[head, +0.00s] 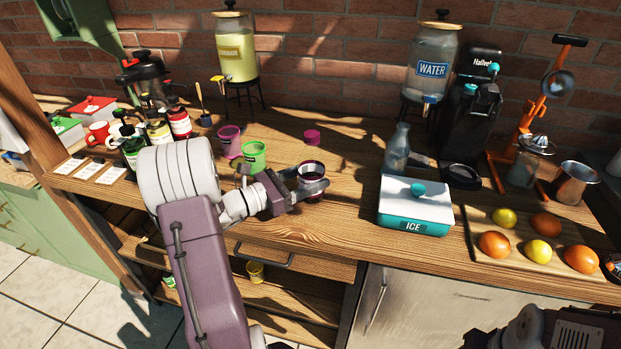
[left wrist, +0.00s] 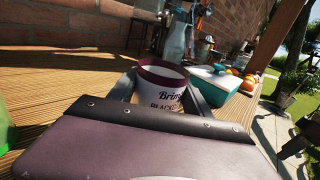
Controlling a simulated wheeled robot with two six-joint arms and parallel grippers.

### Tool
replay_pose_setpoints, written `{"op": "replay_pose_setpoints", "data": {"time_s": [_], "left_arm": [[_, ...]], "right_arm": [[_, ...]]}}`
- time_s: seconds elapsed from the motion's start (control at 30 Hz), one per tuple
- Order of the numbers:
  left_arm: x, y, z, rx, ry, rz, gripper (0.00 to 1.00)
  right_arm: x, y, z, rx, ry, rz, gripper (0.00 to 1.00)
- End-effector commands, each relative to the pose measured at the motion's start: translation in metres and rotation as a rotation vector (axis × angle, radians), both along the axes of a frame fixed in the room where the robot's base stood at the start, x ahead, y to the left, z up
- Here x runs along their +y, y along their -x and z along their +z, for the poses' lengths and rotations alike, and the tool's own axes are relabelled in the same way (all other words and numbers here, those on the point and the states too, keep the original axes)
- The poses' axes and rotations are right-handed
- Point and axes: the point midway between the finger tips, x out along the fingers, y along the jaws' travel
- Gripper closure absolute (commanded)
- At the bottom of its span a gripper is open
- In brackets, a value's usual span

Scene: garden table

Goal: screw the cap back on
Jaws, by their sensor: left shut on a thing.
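A jar with a dark purple rim (head: 312,168) stands at the middle of the wooden counter. In the left wrist view the jar (left wrist: 162,88) shows a pale label with partly hidden lettering, and its top looks open. My left gripper (head: 314,188) is shut on the jar, one finger on each side. A magenta cap (head: 312,136) lies on the counter behind the jar, apart from it. The lower part of the jar is hidden by my gripper.
A green cup (head: 254,156) and a pink cup (head: 229,141) stand left of the jar. A white and teal ice box (head: 414,207) and a glass bottle (head: 396,152) stand to the right. A fruit board (head: 489,238) lies further right. The counter around the cap is clear.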

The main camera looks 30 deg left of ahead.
Motion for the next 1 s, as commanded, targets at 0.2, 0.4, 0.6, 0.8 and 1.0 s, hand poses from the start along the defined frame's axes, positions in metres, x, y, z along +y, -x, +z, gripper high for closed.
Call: {"op": "replay_pose_setpoints", "data": {"time_s": [0.2, 0.4, 0.6, 0.8, 1.0], "left_arm": [[0.0, 0.0, -0.003, -0.001, 0.001, 0.0, 1.0], [0.0, 0.0, -0.002, 0.001, -0.001, 0.0, 0.21], [0.0, 0.0, -0.001, 0.001, -0.001, 0.0, 0.21], [0.013, 0.018, 0.001, 0.002, 0.0, 0.006, 0.21], [0.039, 0.06, 0.001, 0.001, 0.0, 0.007, 0.21]], "right_arm": [[0.0, 0.0, -0.003, 0.0, 0.0, 0.0, 0.44], [0.0, 0.0, -0.002, 0.0, 0.0, 0.0, 0.44], [0.0, 0.0, -0.001, 0.0, 0.0, 0.0, 0.44], [0.0, 0.0, 0.001, 0.0, 0.0, 0.0, 0.44], [0.0, 0.0, 0.003, 0.0, 0.0, 0.0, 0.44]]}}
